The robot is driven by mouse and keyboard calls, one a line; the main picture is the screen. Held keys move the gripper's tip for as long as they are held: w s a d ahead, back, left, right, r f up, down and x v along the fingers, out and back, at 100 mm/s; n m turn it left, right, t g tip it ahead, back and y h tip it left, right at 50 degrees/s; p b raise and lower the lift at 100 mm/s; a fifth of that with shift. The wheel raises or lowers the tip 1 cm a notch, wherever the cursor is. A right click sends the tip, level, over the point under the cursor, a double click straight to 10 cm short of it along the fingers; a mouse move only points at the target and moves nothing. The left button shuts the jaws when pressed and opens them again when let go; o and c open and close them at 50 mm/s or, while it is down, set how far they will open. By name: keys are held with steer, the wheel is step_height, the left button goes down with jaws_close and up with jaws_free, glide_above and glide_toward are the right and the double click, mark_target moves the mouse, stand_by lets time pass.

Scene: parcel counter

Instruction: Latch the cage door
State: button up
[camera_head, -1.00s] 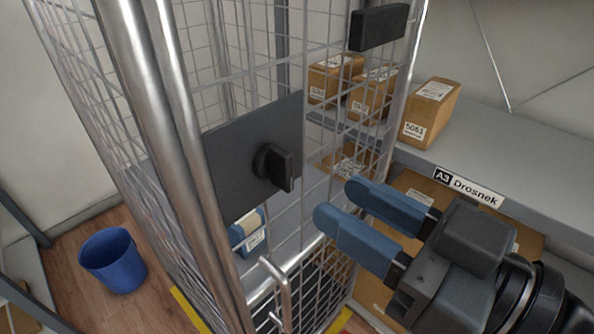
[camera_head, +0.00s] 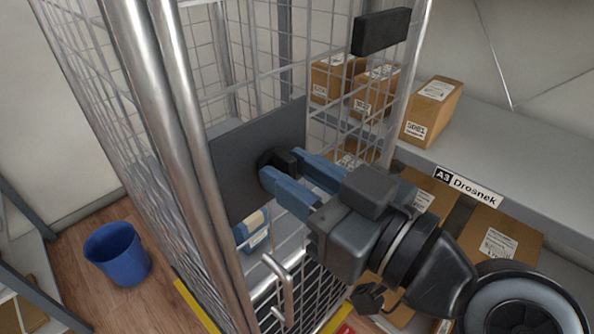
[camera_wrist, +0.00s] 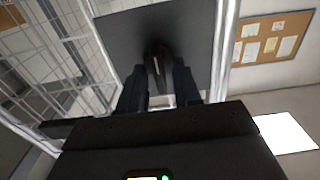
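The wire cage's door carries a dark grey plate (camera_head: 235,175) with a black turn knob (camera_head: 278,159). My gripper (camera_head: 283,165) has reached the plate, with its two blue fingers on either side of the knob and apart. In the wrist view the knob (camera_wrist: 158,62) stands between the dark fingers (camera_wrist: 160,82); contact with them cannot be made out. The fingers partly hide the knob in the head view. A black block (camera_head: 381,31) sits high on the cage's right side. A bare metal U-shaped handle (camera_head: 287,285) is lower on the door.
A grey shelf labelled A3 Drosnek (camera_head: 468,187) with cardboard boxes (camera_head: 432,110) stands right of the cage. A blue bin (camera_head: 117,255) is on the floor at left. Thick metal posts (camera_head: 185,120) rise left of the plate.

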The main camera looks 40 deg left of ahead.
jaws_close()
steer(key=shift+f+b, duration=0.15)
steer(key=shift+b, duration=0.45)
steer(key=n+b, duration=0.6)
steer(key=b, duration=0.2)
steer(key=n+b, duration=0.6)
steer(key=b, duration=0.2)
steer(key=n+b, duration=0.5)
steer(key=b, duration=0.4)
steer(key=shift+s+f+n, duration=0.25)
steer(key=shift+s+n, duration=0.05)
steer(key=shift+n, duration=0.1)
steer(key=shift+r, duration=0.1)
